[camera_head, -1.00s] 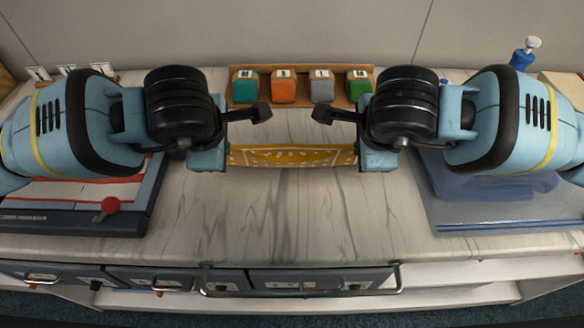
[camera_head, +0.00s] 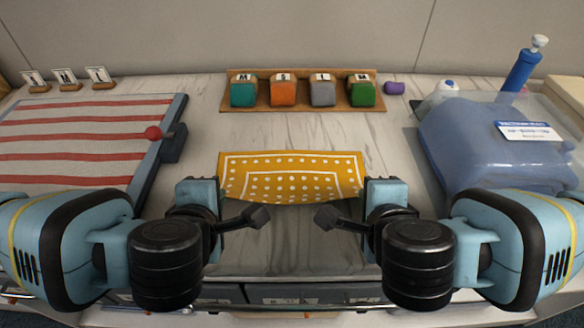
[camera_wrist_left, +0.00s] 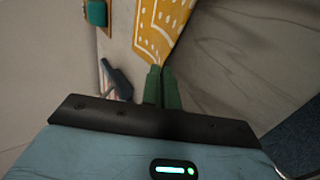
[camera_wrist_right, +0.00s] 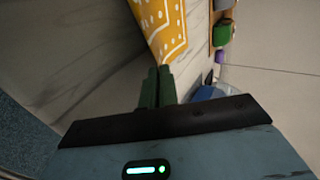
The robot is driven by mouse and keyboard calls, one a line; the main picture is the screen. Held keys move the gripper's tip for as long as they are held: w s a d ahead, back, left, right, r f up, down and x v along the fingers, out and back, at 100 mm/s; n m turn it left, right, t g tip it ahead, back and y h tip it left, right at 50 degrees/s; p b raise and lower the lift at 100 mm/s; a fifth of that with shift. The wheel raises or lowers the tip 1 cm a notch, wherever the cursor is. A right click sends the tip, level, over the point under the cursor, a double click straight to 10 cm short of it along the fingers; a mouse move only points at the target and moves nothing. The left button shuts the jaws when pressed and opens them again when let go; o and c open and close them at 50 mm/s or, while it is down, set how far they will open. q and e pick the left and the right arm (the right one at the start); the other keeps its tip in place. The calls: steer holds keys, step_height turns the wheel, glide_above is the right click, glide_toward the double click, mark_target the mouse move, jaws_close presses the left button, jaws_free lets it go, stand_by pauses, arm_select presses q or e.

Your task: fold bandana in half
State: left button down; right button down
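The yellow bandana (camera_head: 290,178) with white dots and a white border is stretched between my two grippers in the head view, its near edge sagging in the middle. My left gripper (camera_wrist_left: 161,72) is shut on its near left corner, and my right gripper (camera_wrist_right: 158,73) is shut on its near right corner. In both wrist views the green fingers are together with cloth at their tips: the bandana shows in the left wrist view (camera_wrist_left: 160,25) and the right wrist view (camera_wrist_right: 162,25). I cannot tell how much of the cloth rests on the counter.
A wooden rack (camera_head: 303,108) with teal, orange, grey and green blocks stands behind the bandana. A striped board (camera_head: 85,130) lies left, with a red knob (camera_head: 153,133). A blue bag (camera_head: 490,145) and a blue pump bottle (camera_head: 523,70) stand right. Marble counter is clear around the bandana.

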stand_by(0.3)
arm_select(q)
steer(key=c, duration=1.3)
jaws_free()
arm_select(e)
steer(key=c, duration=1.3)
jaws_free()
arm_select(q)
steer(key=r, duration=0.3)
steer(key=s+r, duration=0.1)
steer(key=r, duration=0.2)
steer(key=s+r, duration=0.1)
steer(key=r, duration=0.2)
arm_select(e)
steer(key=r, duration=0.3)
steer(key=s+r, duration=0.1)
steer(key=r, duration=0.2)
steer(key=s+r, duration=0.1)
steer(key=r, duration=0.2)
arm_select(q)
steer(key=shift+s+f, duration=0.1)
arm_select(e)
steer(key=shift+s+f, duration=0.1)
